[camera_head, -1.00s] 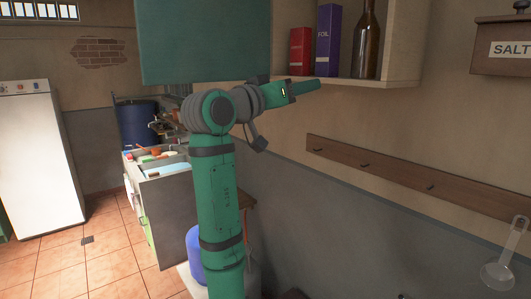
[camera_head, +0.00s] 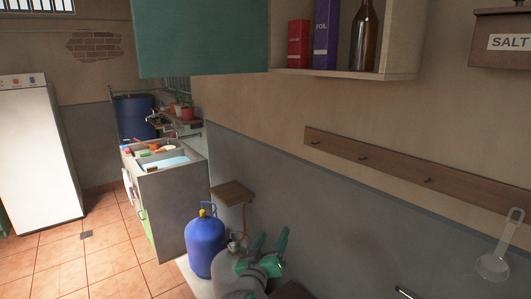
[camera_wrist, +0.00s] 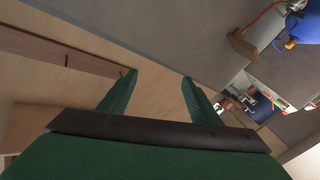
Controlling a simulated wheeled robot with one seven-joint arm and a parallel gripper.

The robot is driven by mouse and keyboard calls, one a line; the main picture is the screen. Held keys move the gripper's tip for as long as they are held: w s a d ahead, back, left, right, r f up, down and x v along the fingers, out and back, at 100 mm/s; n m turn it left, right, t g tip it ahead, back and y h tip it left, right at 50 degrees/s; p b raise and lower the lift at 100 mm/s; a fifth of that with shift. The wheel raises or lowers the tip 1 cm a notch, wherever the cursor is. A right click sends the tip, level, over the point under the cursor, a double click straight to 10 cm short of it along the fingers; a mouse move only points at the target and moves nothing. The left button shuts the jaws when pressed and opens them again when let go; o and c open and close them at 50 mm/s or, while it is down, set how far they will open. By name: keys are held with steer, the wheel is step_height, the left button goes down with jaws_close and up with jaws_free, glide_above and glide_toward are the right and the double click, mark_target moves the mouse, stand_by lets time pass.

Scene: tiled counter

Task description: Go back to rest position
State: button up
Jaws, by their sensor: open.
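My gripper (camera_head: 270,246) shows low in the head view, in front of the grey wall and over the grey gas bottle. Its two green fingers stand apart with nothing between them. In the wrist view my gripper (camera_wrist: 158,92) is also open, with both green fingers spread and only wall behind them. Most of my arm is out of the head view. No object is held.
A blue gas bottle (camera_head: 205,245) stands left of my gripper, beside the grey gas bottle (camera_head: 232,265). A small wooden shelf (camera_head: 232,193) and a peg rail (camera_head: 385,164) are on the wall. A sink counter (camera_head: 175,205) is behind. Tiled floor (camera_head: 110,250) is free at left.

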steer(key=s+a+f+n+y, duration=0.1)
steer(key=s+f, duration=0.4)
steer(key=f, duration=0.3)
steer(key=s+f+y, duration=0.2)
steer(key=s+f, duration=0.4)
steer(key=f, duration=0.2)
steer(key=s+a+f+g+y, duration=0.1)
steer(key=s+f, duration=0.4)
steer(key=s, duration=0.3)
steer(key=s+f+y, duration=0.1)
steer(key=s+f, duration=0.4)
steer(key=s, duration=0.3)
steer(key=s+r+m, duration=0.1)
steer(key=s+r, duration=0.1)
steer(key=s, duration=1.3)
steer(key=s+r+m, duration=0.1)
steer(key=s+r, duration=0.1)
steer(key=s, duration=1.3)
steer(key=shift+m+g+y, duration=0.3)
steer(key=shift+m+g, duration=0.1)
steer(key=shift+a, duration=0.1)
steer(key=c, duration=0.5)
steer(key=shift+w, duration=0.1)
steer(key=shift+c, duration=0.8)
